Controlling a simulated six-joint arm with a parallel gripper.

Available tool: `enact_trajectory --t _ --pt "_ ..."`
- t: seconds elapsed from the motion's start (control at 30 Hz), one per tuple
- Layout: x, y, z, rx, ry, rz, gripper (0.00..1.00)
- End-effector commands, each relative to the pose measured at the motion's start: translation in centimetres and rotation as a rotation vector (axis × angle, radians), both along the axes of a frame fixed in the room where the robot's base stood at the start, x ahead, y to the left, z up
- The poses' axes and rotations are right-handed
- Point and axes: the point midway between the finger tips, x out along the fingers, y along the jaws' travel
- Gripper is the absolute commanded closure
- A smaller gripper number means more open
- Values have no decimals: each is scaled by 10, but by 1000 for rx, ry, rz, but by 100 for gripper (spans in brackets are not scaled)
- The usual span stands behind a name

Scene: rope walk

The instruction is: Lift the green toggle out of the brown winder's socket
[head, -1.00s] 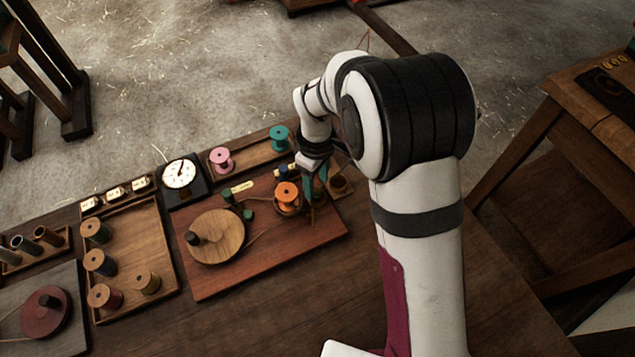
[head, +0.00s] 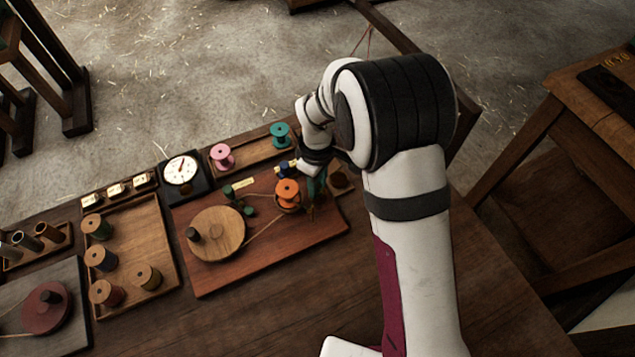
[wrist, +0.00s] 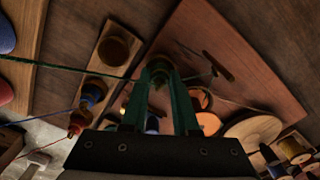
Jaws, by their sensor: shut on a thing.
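My gripper (wrist: 160,82) is shut on a small dark green piece (wrist: 158,66), which looks like the green toggle. A green cord runs from it to the left edge of the wrist view. In the head view, my gripper (head: 313,195) is over the right part of the reddish board, just right of the orange spool (head: 288,190). A round dark brown piece on a small wooden block (wrist: 115,48), left of the fingertips, may be the brown winder, but I cannot tell. The fingers and shadow hide whether the toggle is inside a socket.
The reddish board (head: 215,282) bears a round wooden wheel (head: 230,228) and small green pegs. A dial (head: 181,168), a pink spool (head: 222,155) and a teal spool (head: 280,132) stand behind it. A tray of spools (head: 160,240) is at left. The front table is clear.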

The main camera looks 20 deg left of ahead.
Motion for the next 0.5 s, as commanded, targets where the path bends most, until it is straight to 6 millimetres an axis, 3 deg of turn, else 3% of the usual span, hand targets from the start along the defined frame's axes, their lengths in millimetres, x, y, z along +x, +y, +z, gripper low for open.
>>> enact_trajectory --t 0.5 --pt "1 0 70 1 -2 0 100"
